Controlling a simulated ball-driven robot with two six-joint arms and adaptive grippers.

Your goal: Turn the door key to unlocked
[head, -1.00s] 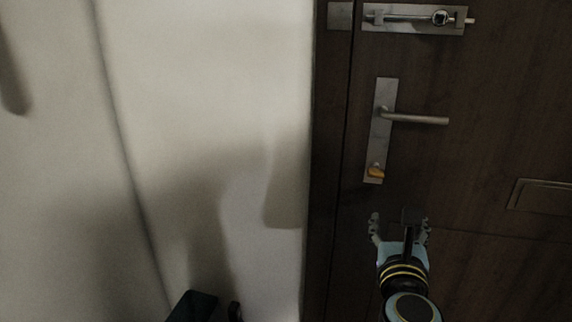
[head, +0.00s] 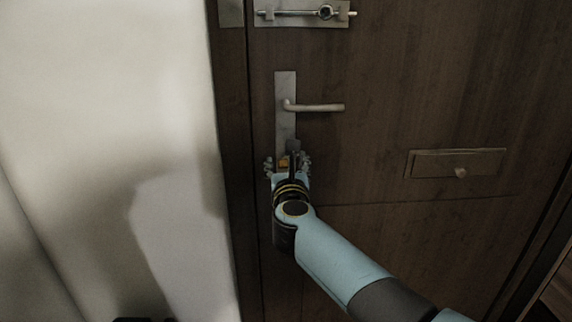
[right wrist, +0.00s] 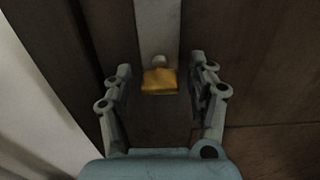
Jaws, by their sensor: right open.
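The door key (head: 284,163) is a small yellow piece low on the metal lock plate (head: 285,90) of the dark wooden door. In the right wrist view the key (right wrist: 159,81) sits between the two fingers, with a visible gap on each side. My right gripper (head: 288,163) is open in front of the key and partly hides it in the head view; it also shows in the right wrist view (right wrist: 160,84). A lever handle (head: 315,107) sticks out to the right above the key. My left gripper is not in view.
A sliding bolt (head: 303,13) is mounted near the top of the door. A flap with a small knob (head: 456,163) is to the right. A pale wall (head: 110,90) stands left of the door frame.

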